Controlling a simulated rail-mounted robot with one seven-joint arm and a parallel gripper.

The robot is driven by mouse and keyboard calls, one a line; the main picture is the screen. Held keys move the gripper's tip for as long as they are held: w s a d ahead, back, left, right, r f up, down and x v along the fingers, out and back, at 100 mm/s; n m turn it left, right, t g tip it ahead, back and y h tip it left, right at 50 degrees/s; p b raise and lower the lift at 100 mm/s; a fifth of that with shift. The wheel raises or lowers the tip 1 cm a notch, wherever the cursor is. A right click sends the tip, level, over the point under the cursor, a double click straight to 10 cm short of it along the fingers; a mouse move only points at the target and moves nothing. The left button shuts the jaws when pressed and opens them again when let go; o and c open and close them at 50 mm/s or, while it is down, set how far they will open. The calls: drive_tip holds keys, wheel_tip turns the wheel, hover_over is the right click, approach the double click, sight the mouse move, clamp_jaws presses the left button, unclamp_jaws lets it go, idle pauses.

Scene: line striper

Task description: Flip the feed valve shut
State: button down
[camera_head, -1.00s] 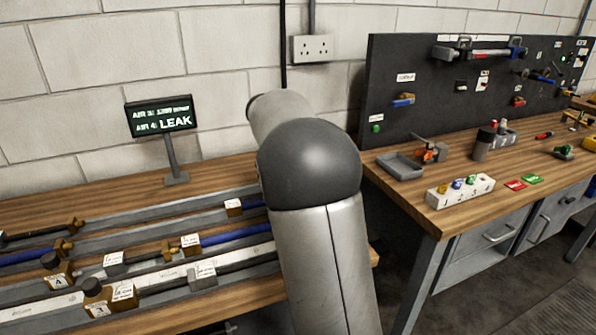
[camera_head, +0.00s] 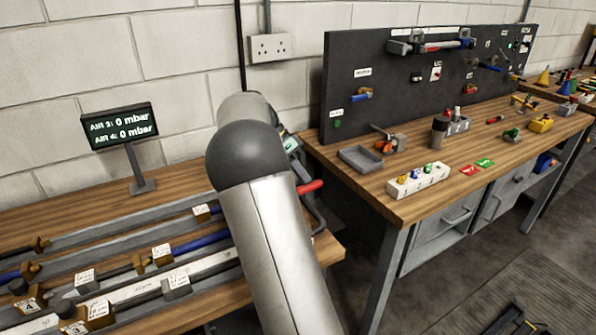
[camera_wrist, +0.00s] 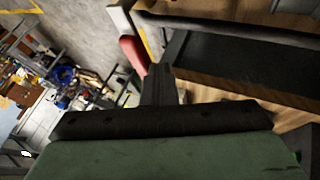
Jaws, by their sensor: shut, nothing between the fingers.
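A red lever handle (camera_head: 311,187), which looks like the feed valve's handle, sticks out to the right from behind my arm in the head view, above the right end of the left bench. Its body is hidden by my arm. The red handle (camera_wrist: 132,50) also shows in the wrist view, just left of my fingertips, near a grey pipe. My gripper (camera_wrist: 160,80) is shut and empty, close beside the handle; I cannot tell whether they touch. The display (camera_head: 120,125) reads 0 mbar for AIR 3 and AIR 4.
Rails with hoses and brass blocks (camera_head: 162,254) lie on the left bench. The right bench (camera_head: 400,208) carries a grey tray (camera_head: 361,160), a white numbered block (camera_head: 418,180) and small tools before a dark pegboard (camera_head: 345,75). A gap of floor separates the benches.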

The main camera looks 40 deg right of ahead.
drive_tip(key=shift+s+d, duration=0.1)
drive_tip(key=shift+s, duration=0.05)
idle(0.4)
drive_tip(key=w+a+r+p, duration=0.2)
drive_tip(key=w+r+p, duration=0.2)
drive_tip(key=w+r, duration=0.4)
drive_tip(key=shift+w+a, duration=0.4)
drive_tip(key=shift+w, duration=0.1)
idle(0.5)
